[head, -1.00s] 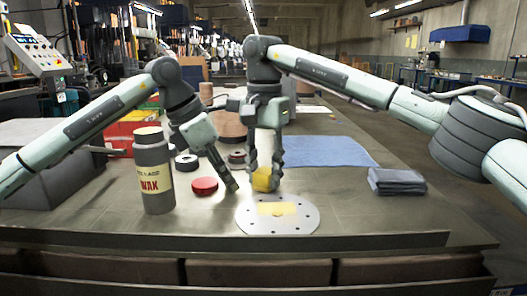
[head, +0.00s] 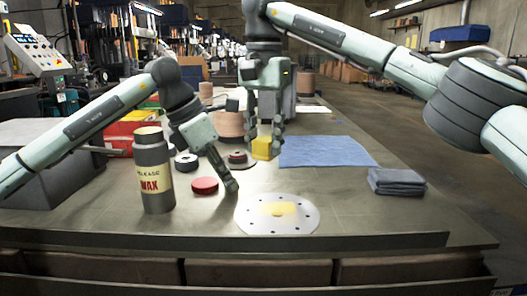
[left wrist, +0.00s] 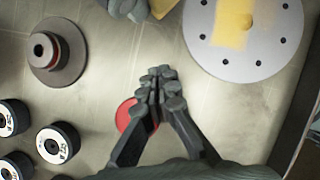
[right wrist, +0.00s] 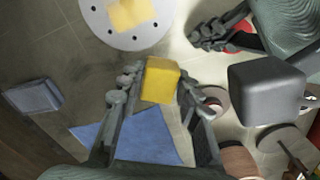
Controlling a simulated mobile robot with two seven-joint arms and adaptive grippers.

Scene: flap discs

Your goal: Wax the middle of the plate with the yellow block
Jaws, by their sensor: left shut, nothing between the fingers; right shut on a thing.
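The round pale plate (head: 277,222) with small holes near its rim lies flat at the table's front middle. A yellow wax patch (head: 278,209) covers its middle; it also shows in the right wrist view (right wrist: 131,14). My right gripper (head: 264,150) is shut on the yellow block (head: 262,148) and holds it behind the plate, apart from it. In the right wrist view the block (right wrist: 160,82) sits between the fingertips. My left gripper (head: 233,187) is shut and empty, pointing down left of the plate; its closed fingers (left wrist: 161,75) show in the left wrist view.
A grey wax bottle (head: 153,175) stands at the left. A red disc (head: 204,185) lies beside my left gripper, with black discs (head: 187,161) behind. A blue cloth (head: 327,151) lies behind right, and folded grey cloths (head: 397,181) lie at the right.

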